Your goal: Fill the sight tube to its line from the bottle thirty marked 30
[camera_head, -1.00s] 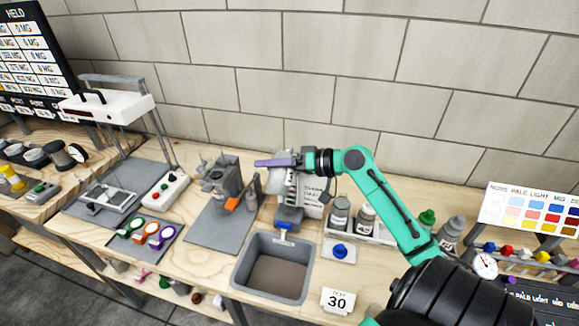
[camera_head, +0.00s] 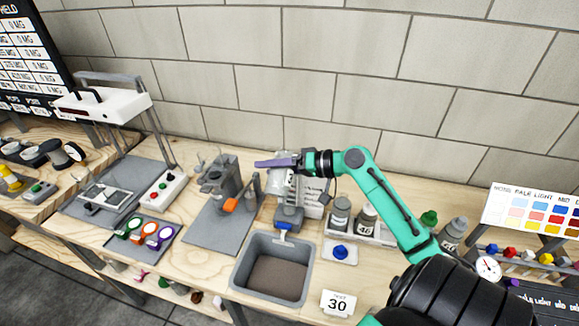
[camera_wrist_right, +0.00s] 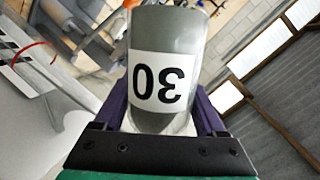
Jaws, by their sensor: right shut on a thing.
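My right gripper (camera_head: 275,162) is shut on a grey bottle (camera_head: 281,184) with a white label. In the right wrist view the bottle (camera_wrist_right: 165,40) fills the space between the purple fingers, and its label reads 30, upside down in the picture. In the head view the bottle is over a grey stand with a blue tap (camera_head: 285,226), behind the sink. The bottle looks tilted. Its mouth, the sight tube and the fill line cannot be made out. A blue cap (camera_head: 341,251) sits on a small pale pad to the right. My left gripper is out of view.
The grey sink (camera_head: 271,268) lies in front, with a card reading 30 (camera_head: 338,303) beside it. Other bottles (camera_head: 341,214) stand in a tray under my right arm. A grey fixture with an orange part (camera_head: 231,205) stands to the left.

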